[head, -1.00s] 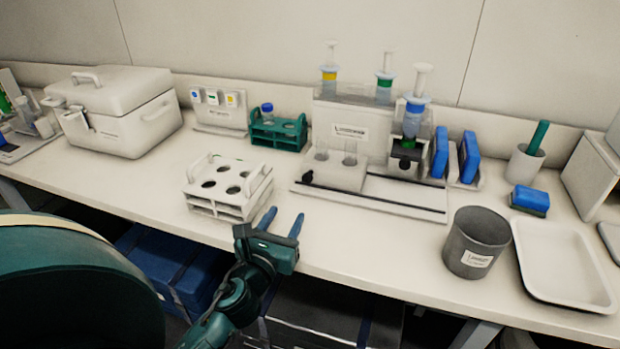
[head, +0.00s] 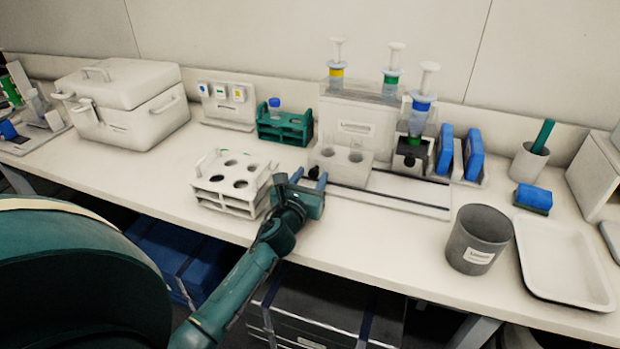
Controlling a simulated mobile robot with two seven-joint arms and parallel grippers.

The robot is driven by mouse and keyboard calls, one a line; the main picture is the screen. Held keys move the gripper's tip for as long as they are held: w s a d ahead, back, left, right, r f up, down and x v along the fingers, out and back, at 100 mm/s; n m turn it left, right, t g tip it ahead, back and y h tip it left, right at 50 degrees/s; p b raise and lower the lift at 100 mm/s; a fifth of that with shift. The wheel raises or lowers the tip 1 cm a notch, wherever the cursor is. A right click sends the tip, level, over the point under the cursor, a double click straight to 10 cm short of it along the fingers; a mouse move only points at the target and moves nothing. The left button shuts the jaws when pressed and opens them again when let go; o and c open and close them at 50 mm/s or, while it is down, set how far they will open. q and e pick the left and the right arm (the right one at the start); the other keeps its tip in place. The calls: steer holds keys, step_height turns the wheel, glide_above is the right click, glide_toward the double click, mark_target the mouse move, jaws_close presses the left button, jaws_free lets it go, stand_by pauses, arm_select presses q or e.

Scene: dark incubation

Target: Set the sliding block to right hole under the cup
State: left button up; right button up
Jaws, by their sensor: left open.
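The sliding block (head: 343,168) is white, with two holes on top, and sits at the left part of a dark-slotted rail base (head: 420,204). Clear glass tubes seem to stand in its holes. A black knob (head: 313,173) is on its left end. The cup with a blue collar and white plunger (head: 420,107) hangs in a holder above the right part of the rail, to the right of the block. My left gripper (head: 310,179) is open, its blue fingers close to the knob, seemingly one on each side; contact cannot be told. My right gripper is not in view.
A white rack with holes (head: 232,184) stands close left of my left gripper. A green rack (head: 284,129) is behind. A grey bin (head: 478,239) and white tray (head: 564,262) are at the right. Blue upright pieces (head: 459,152) stand right of the holder.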

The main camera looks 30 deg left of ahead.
arm_select(q)
steer(key=shift+c, duration=0.5)
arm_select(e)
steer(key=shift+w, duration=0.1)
arm_select(q)
steer(key=c, duration=0.7)
jaws_close()
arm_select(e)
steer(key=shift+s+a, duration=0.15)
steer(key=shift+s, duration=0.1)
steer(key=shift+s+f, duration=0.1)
arm_select(q)
steer(key=shift+d, duration=0.1)
